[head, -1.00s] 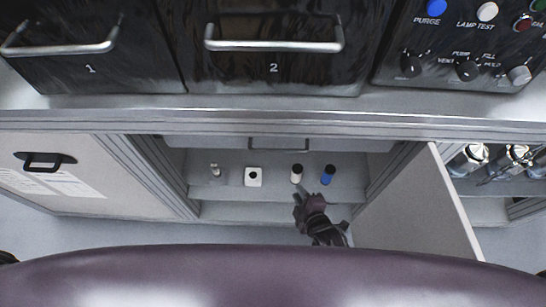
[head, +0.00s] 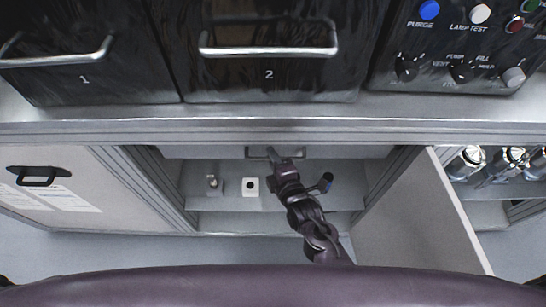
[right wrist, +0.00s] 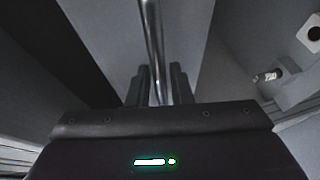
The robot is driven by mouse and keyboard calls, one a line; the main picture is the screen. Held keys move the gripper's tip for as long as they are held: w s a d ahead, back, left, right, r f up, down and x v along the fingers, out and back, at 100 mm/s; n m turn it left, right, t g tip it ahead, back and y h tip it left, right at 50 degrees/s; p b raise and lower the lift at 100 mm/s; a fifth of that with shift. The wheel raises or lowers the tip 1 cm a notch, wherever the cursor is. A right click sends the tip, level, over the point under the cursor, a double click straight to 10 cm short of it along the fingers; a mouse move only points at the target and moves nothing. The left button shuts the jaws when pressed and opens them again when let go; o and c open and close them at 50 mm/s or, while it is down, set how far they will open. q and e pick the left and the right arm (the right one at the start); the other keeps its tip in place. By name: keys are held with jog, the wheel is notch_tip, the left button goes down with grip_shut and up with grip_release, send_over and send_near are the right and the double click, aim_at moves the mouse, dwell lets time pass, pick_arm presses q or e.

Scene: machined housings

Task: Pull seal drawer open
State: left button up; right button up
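The drawer (head: 205,152) inside the open cabinet has a pale front and a dark bar handle (head: 258,155). It looks closed under the counter. My right gripper (head: 274,157) is at the handle's middle and hides part of it. In the right wrist view, the handle bar (right wrist: 152,40) runs between the two fingers of my right gripper (right wrist: 160,80). The fingers stand apart with the bar between them, and a small gap shows beside the bar. My left gripper is not in view.
The open cabinet door (head: 415,215) stands to the right of my right arm. Drawers 1 and 2 and a knob panel (head: 460,45) are above the counter.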

grip_shut()
jog(key=shift+s, duration=0.1)
